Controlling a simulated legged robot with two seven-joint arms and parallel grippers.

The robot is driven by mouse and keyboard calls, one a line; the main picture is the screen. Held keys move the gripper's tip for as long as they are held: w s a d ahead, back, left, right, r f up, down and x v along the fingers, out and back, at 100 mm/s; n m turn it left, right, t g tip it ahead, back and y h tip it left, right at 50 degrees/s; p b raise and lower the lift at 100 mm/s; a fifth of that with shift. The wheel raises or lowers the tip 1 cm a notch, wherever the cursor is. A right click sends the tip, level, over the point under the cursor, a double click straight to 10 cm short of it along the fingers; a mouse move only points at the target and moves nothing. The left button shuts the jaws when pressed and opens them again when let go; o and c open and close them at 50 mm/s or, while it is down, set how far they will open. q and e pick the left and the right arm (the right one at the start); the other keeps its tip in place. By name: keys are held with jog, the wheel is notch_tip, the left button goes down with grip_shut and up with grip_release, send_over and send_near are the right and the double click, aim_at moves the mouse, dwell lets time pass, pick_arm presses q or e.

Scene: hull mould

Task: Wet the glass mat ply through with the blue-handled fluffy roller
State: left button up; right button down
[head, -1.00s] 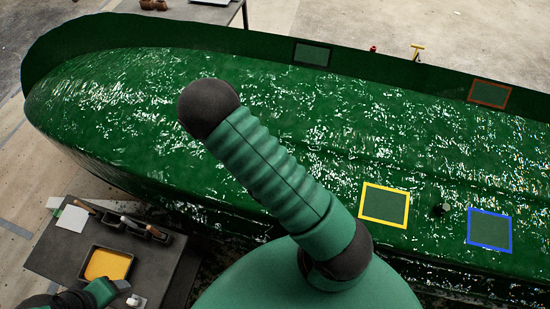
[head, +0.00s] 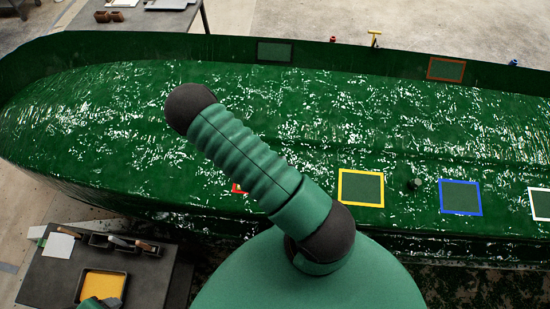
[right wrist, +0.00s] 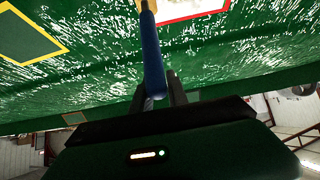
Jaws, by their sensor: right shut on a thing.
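My right gripper (right wrist: 160,90) is shut on the blue handle of a roller (right wrist: 152,55) in the right wrist view. The handle points up the picture to a yellow part at the top edge; the roller's fluffy head is out of frame. Beyond it, a red-outlined patch with a whitish inside, perhaps the glass mat ply (right wrist: 184,9), is cut off by the top edge. In the head view only a corner of the red outline (head: 238,188) shows beside my arm; the rest is hidden. My left gripper cannot be made out.
The glossy green hull mould (head: 110,130) fills the middle, with yellow (head: 361,171), blue (head: 460,212) and white (head: 540,218) outlined patches along its near side. A grey cart (head: 50,275) at lower left holds a yellow-filled tray (head: 102,285) and several tools.

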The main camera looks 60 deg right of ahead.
jog(key=w+d+r+p, duration=0.1)
jog(key=w+d+r, duration=0.1)
jog(key=d, duration=0.4)
jog(key=shift+w, duration=0.6)
jog(key=shift+f, duration=0.1)
jog(key=shift+f, duration=0.35)
jog(key=shift+d+f+b, duration=0.1)
jog(key=shift+f+b, duration=0.2)
jog(key=shift+b, duration=0.35)
